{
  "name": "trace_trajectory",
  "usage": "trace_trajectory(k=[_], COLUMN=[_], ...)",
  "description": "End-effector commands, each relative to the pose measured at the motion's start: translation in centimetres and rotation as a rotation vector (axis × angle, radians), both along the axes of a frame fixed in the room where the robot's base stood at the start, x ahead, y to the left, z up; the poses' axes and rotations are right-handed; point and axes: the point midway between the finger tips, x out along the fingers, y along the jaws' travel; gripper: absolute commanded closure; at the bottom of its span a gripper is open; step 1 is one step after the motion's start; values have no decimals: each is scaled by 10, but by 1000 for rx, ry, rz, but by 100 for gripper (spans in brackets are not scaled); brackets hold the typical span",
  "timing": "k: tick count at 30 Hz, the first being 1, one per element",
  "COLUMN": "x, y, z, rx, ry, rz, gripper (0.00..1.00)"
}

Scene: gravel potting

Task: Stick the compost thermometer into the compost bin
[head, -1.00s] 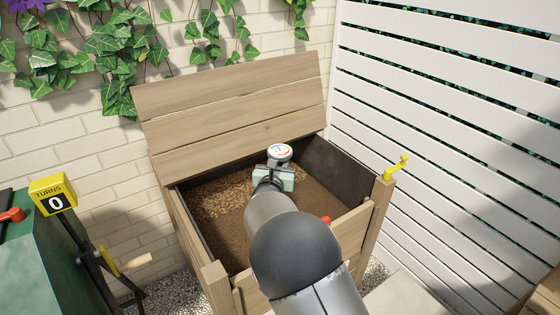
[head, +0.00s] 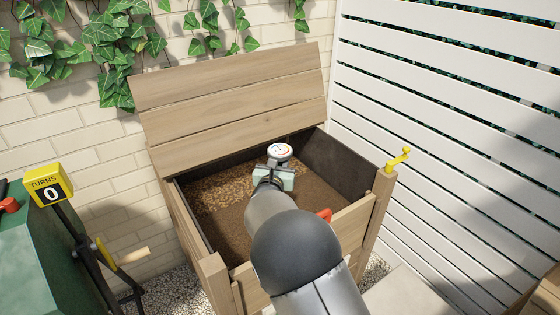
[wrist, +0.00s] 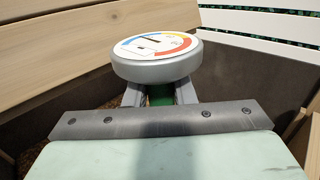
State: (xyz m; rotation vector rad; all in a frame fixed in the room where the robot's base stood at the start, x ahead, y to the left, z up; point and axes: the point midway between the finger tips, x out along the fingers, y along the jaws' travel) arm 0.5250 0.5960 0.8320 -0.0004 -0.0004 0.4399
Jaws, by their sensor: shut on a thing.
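The compost thermometer's round dial (head: 279,151), white-faced with coloured bands, shows above my gripper (head: 271,172). In the wrist view the dial (wrist: 155,45) sits just beyond the gripper (wrist: 160,95), whose fingers are shut on a green part beneath it. The thermometer's probe is hidden. The wooden compost bin (head: 352,222) stands with its slatted lid (head: 235,110) propped open against the wall. Brown compost (head: 215,205) fills its floor. My gripper is over the bin's opening; I cannot tell whether the probe touches the compost.
A yellow hook (head: 399,160) is on the bin's right front post. A green box (head: 35,255) with a yellow TURNS counter (head: 48,186) and a crank stands at left. A white slatted fence (head: 450,130) closes the right side. A red object (head: 324,215) shows behind my arm.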

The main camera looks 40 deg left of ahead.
Motion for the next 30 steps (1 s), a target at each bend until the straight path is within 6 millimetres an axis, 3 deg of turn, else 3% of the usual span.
trace_trajectory(k=[18,30], x=[0,0], y=[0,0], z=[-33,-35], rx=[0,0], ry=[-1,-1], rz=[0,0], gripper=[100,100])
